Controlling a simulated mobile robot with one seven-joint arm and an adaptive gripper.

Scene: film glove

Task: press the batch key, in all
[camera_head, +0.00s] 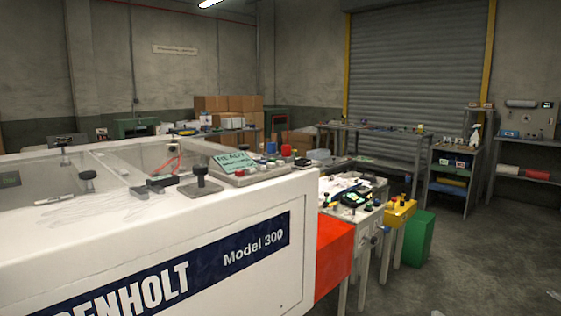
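A grey control panel (262,174) sits on the top right end of a large white machine (150,230) marked "Model 300". Its pale green display (234,161) reads "READY", with smaller text that I cannot make out. Several small buttons and knobs in red, blue, green and dark colours stand beside and below the display. They are too small to read, so I cannot tell which is the batch key. My gripper is not in view.
Black knobs (201,184) and clear covers (60,185) are on the machine's top. A red-orange box (333,255) juts from its right end, near a cluttered white table (350,200), a yellow stand (399,212) and a green bin (418,238). Floor at right is mostly open.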

